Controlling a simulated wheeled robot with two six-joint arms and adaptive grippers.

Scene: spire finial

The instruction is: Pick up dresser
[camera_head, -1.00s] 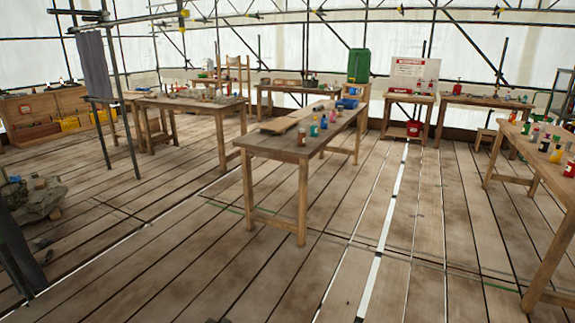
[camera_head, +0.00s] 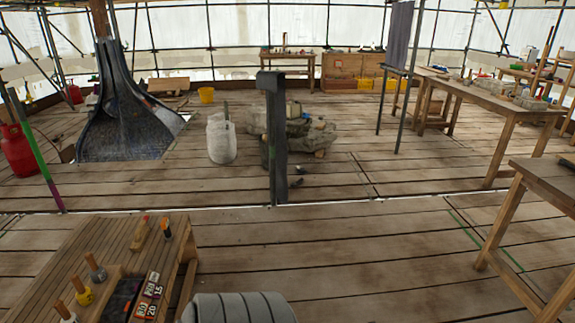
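No thing in view is clearly recognisable as the dresser. A low slatted wooden bench (camera_head: 75,245) stands at the lower left and carries hand tools. A small wooden tool with a red end (camera_head: 140,234) lies near its right side; I cannot tell whether it is the dresser. Several wooden-handled tools with grey or yellow heads (camera_head: 96,267) stand near the front left. Neither of my grippers is in view.
A grey ribbed rounded object (camera_head: 240,307) is cut off at the bottom edge. A dark post (camera_head: 275,140) stands mid-floor before a rubble pile (camera_head: 305,130). A wooden table (camera_head: 550,180) stands at right. Plank floor (camera_head: 340,240) between is clear.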

